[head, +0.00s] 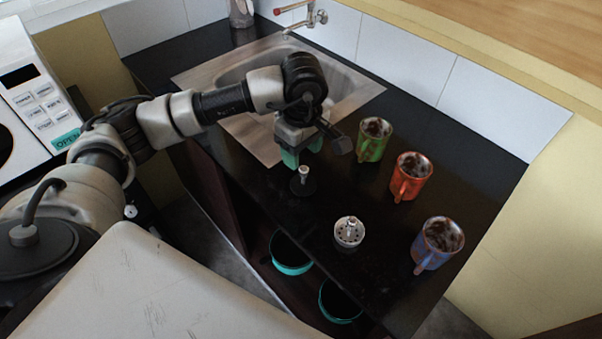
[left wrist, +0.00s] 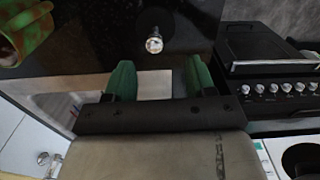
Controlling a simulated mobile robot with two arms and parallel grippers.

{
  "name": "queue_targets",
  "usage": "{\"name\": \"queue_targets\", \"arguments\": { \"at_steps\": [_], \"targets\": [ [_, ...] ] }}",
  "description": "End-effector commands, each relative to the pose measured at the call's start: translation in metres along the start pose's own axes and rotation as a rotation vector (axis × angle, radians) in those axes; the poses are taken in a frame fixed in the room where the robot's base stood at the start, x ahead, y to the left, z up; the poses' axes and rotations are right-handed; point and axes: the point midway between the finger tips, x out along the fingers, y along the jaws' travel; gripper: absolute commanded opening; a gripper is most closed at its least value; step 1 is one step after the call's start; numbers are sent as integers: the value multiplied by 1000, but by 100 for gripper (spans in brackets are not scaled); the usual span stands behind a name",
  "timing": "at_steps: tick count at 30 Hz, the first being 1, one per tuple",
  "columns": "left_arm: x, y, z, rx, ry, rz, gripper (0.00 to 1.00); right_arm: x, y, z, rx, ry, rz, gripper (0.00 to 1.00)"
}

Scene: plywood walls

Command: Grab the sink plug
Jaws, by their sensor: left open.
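A dark round plug with a pale upright knob (head: 303,176) sits on the black counter (head: 330,205) in front of the sink. Its shiny knob also shows in the left wrist view (left wrist: 154,42), beyond the fingertips. A silver strainer-like plug (head: 349,231) sits on the counter farther right and nearer. My left gripper (head: 301,152) has green fingers and is above and just behind the dark plug. In the left wrist view the fingers (left wrist: 158,75) are spread with nothing between them. My right gripper is not in view.
A green mug (head: 374,139), a red mug (head: 411,176) and a blue mug (head: 438,244) stand along the right of the counter. The steel sink (head: 345,93) and wall tap (head: 311,17) are behind. Teal-rimmed pots (head: 291,268) are on a shelf below.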

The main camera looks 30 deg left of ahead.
Motion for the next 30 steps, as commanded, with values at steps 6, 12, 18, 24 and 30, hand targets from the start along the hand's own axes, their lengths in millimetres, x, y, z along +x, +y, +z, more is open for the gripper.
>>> {"name": "queue_targets", "arguments": {
  "at_steps": [6, 12, 18, 24, 30],
  "targets": [
    [32, 0, 1, 0, 0, -4, 55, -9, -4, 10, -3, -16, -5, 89],
    [46, 2, -2, -1, -2, -4, 55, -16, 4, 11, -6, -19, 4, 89],
    [76, 6, -7, 0, -4, -5, 55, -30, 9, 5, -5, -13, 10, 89],
    [91, 7, -7, 0, -3, 0, 55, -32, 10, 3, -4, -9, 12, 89],
    [92, 8, -7, 1, -2, 0, 52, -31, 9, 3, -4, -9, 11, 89]
  ]
}}
